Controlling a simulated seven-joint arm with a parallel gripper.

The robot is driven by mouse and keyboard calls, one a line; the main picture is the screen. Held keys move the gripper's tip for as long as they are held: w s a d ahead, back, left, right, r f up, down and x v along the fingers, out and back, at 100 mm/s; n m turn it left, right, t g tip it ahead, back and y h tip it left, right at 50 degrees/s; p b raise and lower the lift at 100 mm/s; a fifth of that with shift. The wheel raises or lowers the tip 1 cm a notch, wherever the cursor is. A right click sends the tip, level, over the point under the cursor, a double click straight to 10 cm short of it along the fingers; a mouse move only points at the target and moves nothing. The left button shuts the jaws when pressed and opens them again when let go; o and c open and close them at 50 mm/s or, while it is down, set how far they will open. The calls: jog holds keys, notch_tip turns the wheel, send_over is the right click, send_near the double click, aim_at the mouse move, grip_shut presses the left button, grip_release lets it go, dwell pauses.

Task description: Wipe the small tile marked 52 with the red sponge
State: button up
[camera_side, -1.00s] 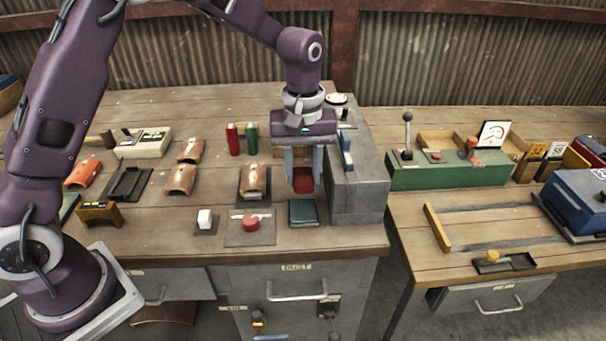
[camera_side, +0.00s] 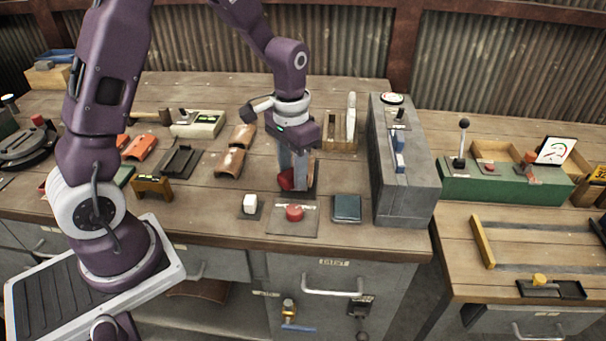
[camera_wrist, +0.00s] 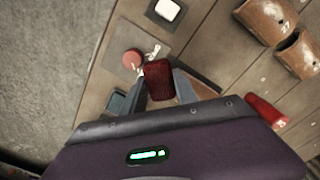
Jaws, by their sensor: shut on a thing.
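My gripper (camera_side: 293,176) is shut on the red sponge (camera_side: 286,180), low over the table. In the wrist view the sponge (camera_wrist: 159,80) sits between the two fingers of my gripper (camera_wrist: 160,84). A curved terracotta tile (camera_wrist: 198,88) on a dark plate (camera_wrist: 207,73) lies just beside and behind the sponge and is mostly hidden by the finger. I cannot read its number, nor tell whether the sponge touches it. Two other curved tiles (camera_side: 229,162) (camera_side: 242,136) lie to the left in the side view; no 52 is readable on them.
A red button plate (camera_side: 294,214), white block (camera_side: 250,204) and dark square pad (camera_side: 346,208) lie in front. A tall grey box (camera_side: 405,180) stands to the right.

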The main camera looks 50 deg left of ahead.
jog(key=w+a+r, duration=0.2)
jog(key=w+r, duration=0.1)
jog(key=r, duration=0.3)
jog(key=shift+w+f, duration=0.15)
jog(key=shift+f, duration=2.9)
jog(key=shift+w+a+f, duration=0.1)
jog(key=shift+f, duration=0.4)
jog(key=shift+w+a+f, duration=0.1)
jog(key=shift+f, duration=0.35)
grip_shut()
jog(key=shift+w+a, duration=2.2)
jog(key=shift+s+d, duration=2.4)
notch_tip(320, 180, up, 8)
jog(key=shift+r, duration=0.15)
